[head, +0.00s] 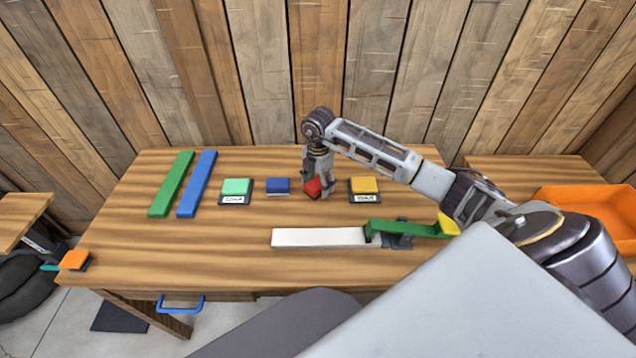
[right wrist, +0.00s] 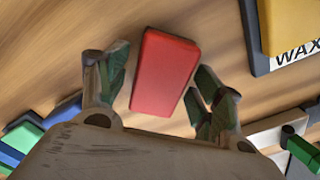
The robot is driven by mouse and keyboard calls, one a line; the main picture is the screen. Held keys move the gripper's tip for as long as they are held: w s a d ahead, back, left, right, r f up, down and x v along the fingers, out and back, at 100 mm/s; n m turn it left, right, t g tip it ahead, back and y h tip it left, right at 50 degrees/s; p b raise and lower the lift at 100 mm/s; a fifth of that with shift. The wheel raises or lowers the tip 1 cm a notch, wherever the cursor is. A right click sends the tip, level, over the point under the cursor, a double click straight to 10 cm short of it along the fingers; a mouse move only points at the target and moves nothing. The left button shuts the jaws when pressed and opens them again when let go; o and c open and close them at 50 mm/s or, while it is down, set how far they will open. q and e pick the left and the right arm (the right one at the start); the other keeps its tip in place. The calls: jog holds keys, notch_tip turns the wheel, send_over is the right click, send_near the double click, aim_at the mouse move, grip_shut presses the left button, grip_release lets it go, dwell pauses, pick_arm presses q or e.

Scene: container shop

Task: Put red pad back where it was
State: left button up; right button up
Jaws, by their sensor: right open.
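The red pad (head: 313,188) is at the back middle of the wooden table, between the blue pad (head: 277,186) and the yellow pad (head: 363,185). My right gripper (head: 319,184) reaches down over it and is open, with its fingers on either side of it. In the right wrist view the red pad (right wrist: 165,72) lies between the spread fingers (right wrist: 155,78), with gaps beside it. The fingers partly hide it in the head view, where it looks tilted. I cannot tell whether it rests flat on the table. My left gripper is not in view.
A mint green pad (head: 236,186) and the yellow pad sit on labelled dark bases. Long green (head: 171,184) and blue (head: 197,184) bars lie at left. A white bar (head: 318,238) and green bar (head: 408,229) lie in front. An orange bin (head: 575,193) stands right.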

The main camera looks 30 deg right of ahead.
aim_at(318, 181)
jog(key=shift+r, duration=0.6)
notch_tip(318, 181, up, 9)
jog(key=shift+r, duration=0.1)
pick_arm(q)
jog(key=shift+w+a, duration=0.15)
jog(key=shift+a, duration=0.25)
pick_arm(e)
jog(key=shift+r, duration=0.95)
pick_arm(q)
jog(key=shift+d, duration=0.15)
